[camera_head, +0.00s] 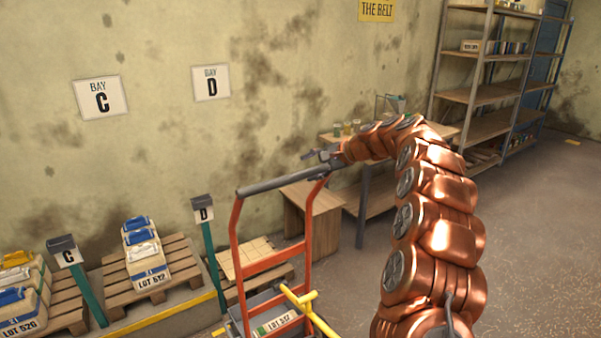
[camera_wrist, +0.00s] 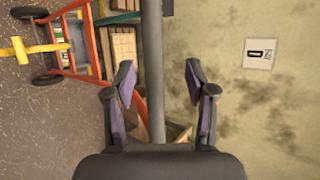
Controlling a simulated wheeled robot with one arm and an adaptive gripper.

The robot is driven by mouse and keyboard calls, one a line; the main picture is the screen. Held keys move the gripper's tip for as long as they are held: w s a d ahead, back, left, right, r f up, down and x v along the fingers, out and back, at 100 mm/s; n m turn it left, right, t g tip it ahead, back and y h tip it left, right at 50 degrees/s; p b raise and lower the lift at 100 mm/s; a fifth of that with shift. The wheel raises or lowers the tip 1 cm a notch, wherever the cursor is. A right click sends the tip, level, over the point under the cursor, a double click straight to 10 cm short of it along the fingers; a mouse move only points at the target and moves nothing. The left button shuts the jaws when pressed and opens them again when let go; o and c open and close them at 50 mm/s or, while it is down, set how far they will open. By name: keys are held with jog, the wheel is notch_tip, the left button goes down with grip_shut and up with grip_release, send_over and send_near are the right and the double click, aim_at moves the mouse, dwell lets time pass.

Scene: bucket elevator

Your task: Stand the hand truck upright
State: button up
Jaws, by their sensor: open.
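The hand truck (camera_head: 234,240) has an orange frame and a dark grey top bar. It stands in front of bay D in the head view, with its handle end raised; its exact tilt is hard to judge. A labelled load sits low in its frame. My gripper (camera_head: 326,156) is at the right end of the top bar. In the wrist view the open fingers of my gripper (camera_wrist: 159,72) are on either side of the grey bar (camera_wrist: 152,30), with gaps showing on both sides. The truck's orange frame (camera_wrist: 95,42) and dark wheels show at upper left there.
A yellow T-shaped bar (camera_head: 303,299) stands out at the truck's front. Pallets (camera_head: 180,258) with sacks lie at left beside bay posts. A wooden box (camera_head: 322,222) and a bench (camera_head: 362,205) stand behind the truck. Shelves (camera_head: 484,95) are at the back right. Floor at right is clear.

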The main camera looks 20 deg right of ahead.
jog(key=shift+v, duration=0.9)
jog(key=s+a+f+n+g+h, duration=0.1)
jog(key=s+a+n+g, duration=0.1)
jog(key=s+a, duration=0.55)
jog(key=s+a+n+g, duration=0.2)
jog(key=s+a+n, duration=0.15)
jog(key=s, duration=0.65)
jog(key=s+a+f+n+g+h, duration=0.1)
jog(key=s+a+n+g, duration=0.1)
jog(key=s+a, duration=0.55)
jog(key=s+d+f+n+g+h, duration=0.1)
jog(key=s+d+f+h, duration=0.1)
jog(key=s, duration=0.8)
jog(key=s+d+f+n+g+h, duration=0.1)
jog(key=s+d+f, duration=0.3)
jog(key=s, duration=0.7)
jog(key=s+d+f+n+g+h, duration=0.2)
jog(key=s+f+h, duration=0.1)
jog(key=s, duration=0.8)
jog(key=shift+s+d+f+n, duration=0.25)
jog(key=shift+d+f+n, duration=0.15)
jog(key=shift+f, duration=0.1)
